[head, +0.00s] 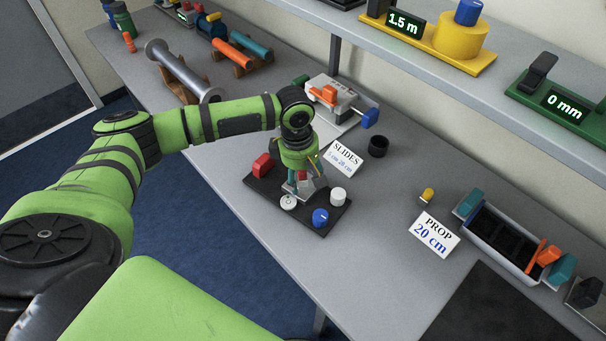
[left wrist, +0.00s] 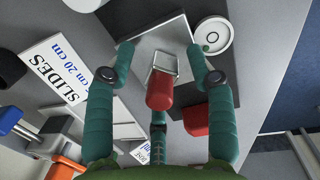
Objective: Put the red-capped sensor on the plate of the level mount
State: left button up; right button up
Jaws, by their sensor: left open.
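The red-capped sensor (left wrist: 160,92) shows in the left wrist view as a red cylinder with a thin metal frame at its far end. Its red cap (head: 301,175) is partly hidden in the head view. My left gripper (left wrist: 160,52) is open, with its teal fingers on either side of the sensor. The level mount is a dark board (head: 258,192) bearing a grey plate (left wrist: 148,42) and a white round level with a green dot (left wrist: 212,36). The sensor is over the plate; whether it touches is unclear. My right gripper is out of view.
A red block (head: 262,166), a blue knob (head: 320,217) and a white knob (head: 338,196) stand on the board. The SLIDES card (head: 342,157), a dark ring (head: 378,146) and a clamp fixture (head: 335,98) are close behind. The table (head: 375,225) is clear toward the PROP card (head: 436,235).

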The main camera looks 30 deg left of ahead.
pick_arm(q)
jog(key=shift+r, duration=0.1)
notch_tip(320, 180, up, 12)
jog(key=b, duration=0.2)
jog(key=shift+s+a, duration=0.25)
jog(key=shift+a, duration=0.15)
dwell(0.7)
